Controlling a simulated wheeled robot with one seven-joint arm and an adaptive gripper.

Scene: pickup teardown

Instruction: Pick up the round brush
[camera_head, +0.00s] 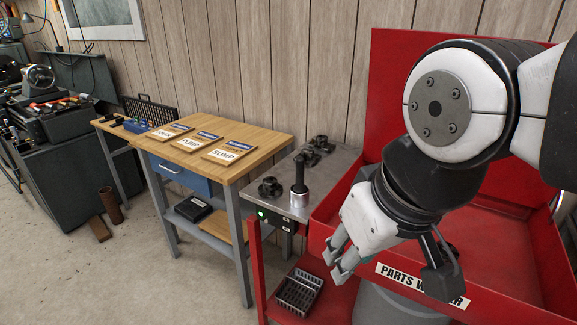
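An upright tool (300,186) with a black handle and a pale cylindrical lower end stands on the grey metal bench top. It may be the round brush, but I cannot make out bristles. My gripper (337,263) hangs to the right of this tool and nearer the camera, in front of the red parts washer. Its two grey fingers point down and left with a gap between them, and nothing shows in the gap. The fingers are apart from the upright tool. Part of the washer basin is hidden behind my arm.
The red parts washer (335,228) has a raised rim and a tall back panel. Black parts (270,187) sit on the metal bench beside the tool. A grey slotted basket (298,291) lies below. A wooden workbench (262,139) with labelled boards stands left.

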